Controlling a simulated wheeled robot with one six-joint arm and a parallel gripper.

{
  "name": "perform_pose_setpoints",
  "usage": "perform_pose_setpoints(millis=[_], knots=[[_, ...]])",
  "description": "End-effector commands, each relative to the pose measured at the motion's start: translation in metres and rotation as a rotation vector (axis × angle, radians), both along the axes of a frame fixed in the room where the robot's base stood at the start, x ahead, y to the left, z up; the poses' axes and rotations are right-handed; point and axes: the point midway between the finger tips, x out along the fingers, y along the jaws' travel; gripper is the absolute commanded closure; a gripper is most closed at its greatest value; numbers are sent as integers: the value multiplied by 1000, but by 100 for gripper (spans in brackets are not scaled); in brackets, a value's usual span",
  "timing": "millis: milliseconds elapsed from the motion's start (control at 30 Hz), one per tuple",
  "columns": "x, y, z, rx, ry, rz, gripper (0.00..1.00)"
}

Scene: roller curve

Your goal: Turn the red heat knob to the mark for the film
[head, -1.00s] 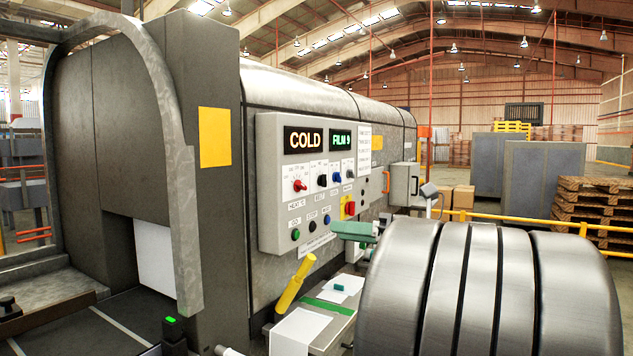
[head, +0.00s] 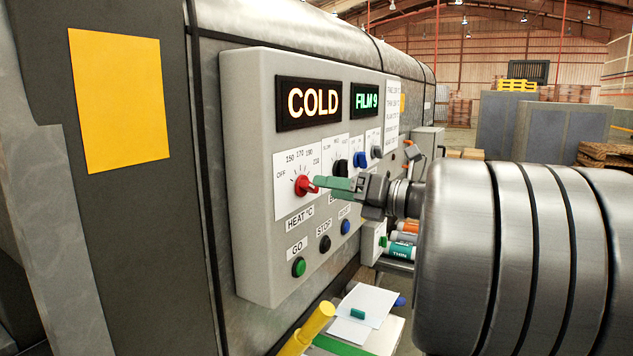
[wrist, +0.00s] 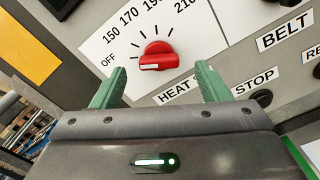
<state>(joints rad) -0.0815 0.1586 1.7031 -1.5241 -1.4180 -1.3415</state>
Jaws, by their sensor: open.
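The red heat knob (head: 304,186) is on a white dial plate marked OFF, 150, 170, 190 and 210. In the wrist view the knob (wrist: 157,54) has its white line toward the left, on the OFF side. My gripper (wrist: 161,70) is open, its green fingers apart on either side of the knob's lower part, with nothing held. In the head view my gripper (head: 322,183) is at the knob's right side; whether it touches is unclear. The displays read COLD (head: 309,102) and FILM 9 (head: 366,100). A chart (head: 393,105) beside them is too small to read.
Black (head: 341,168) and blue (head: 359,160) knobs sit right of the heat knob. Green GO (head: 298,267), black STOP (head: 325,244) and blue (head: 345,227) buttons are below.

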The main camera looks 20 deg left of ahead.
Motion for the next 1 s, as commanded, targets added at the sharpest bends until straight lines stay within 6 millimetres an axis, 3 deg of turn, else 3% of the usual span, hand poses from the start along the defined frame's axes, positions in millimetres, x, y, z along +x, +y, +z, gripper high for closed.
perform_pose_setpoints(millis=[300,733,933,1000], knots=[[2,38,1,0,0,2,31],[3,45,0,-1,0,-1,31],[3,45,0,-1,0,-1,70],[3,45,0,-1,0,-1,76]])
